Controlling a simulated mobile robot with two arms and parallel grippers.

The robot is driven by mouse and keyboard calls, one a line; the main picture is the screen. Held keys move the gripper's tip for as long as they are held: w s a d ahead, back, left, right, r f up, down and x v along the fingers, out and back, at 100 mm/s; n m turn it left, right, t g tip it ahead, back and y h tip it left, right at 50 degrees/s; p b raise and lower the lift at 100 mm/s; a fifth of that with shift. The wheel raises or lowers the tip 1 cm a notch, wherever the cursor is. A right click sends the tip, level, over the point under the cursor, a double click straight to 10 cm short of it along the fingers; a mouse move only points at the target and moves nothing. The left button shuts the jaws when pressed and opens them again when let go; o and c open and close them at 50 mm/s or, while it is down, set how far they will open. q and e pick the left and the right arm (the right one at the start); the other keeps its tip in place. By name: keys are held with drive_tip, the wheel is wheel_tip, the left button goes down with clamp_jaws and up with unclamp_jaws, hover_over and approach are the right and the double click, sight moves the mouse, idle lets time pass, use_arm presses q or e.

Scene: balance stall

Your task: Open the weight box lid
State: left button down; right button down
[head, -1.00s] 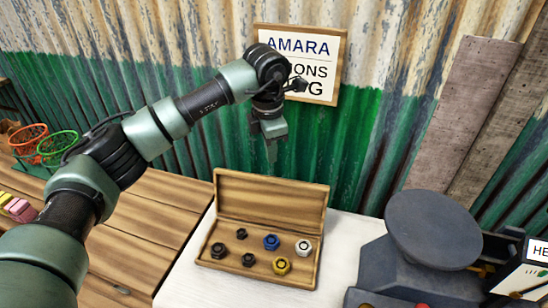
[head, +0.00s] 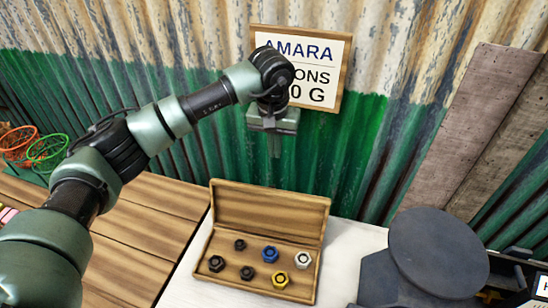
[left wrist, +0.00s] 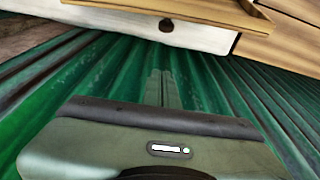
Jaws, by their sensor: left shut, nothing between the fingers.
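The wooden weight box (head: 256,276) stands on the white table with its lid (head: 270,212) swung up and leaning back at the rear. Inside it are several hex weights: black ones (head: 217,263), a blue one (head: 270,254), a yellow one (head: 280,279) and a silver one (head: 303,259). My left gripper (head: 274,152) is above and behind the lid, in front of the green wall, apart from the box. Its fingers are shut and empty; they also show in the left wrist view (left wrist: 162,88). My right gripper is not in view.
A grey scale with a round pan (head: 436,252) stands right of the box. A framed sign (head: 335,70) hangs on the corrugated wall close behind my left wrist. Wire baskets (head: 47,147) are at far left. A wooden counter (head: 150,235) adjoins the white table.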

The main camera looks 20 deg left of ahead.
use_arm(q)
wheel_tip(320, 180, down, 8)
drive_tip(key=s+p, duration=0.2)
drive_tip(key=p, duration=0.1)
drive_tip(key=shift+s+p, duration=0.25)
drive_tip(key=shift+p, duration=0.1)
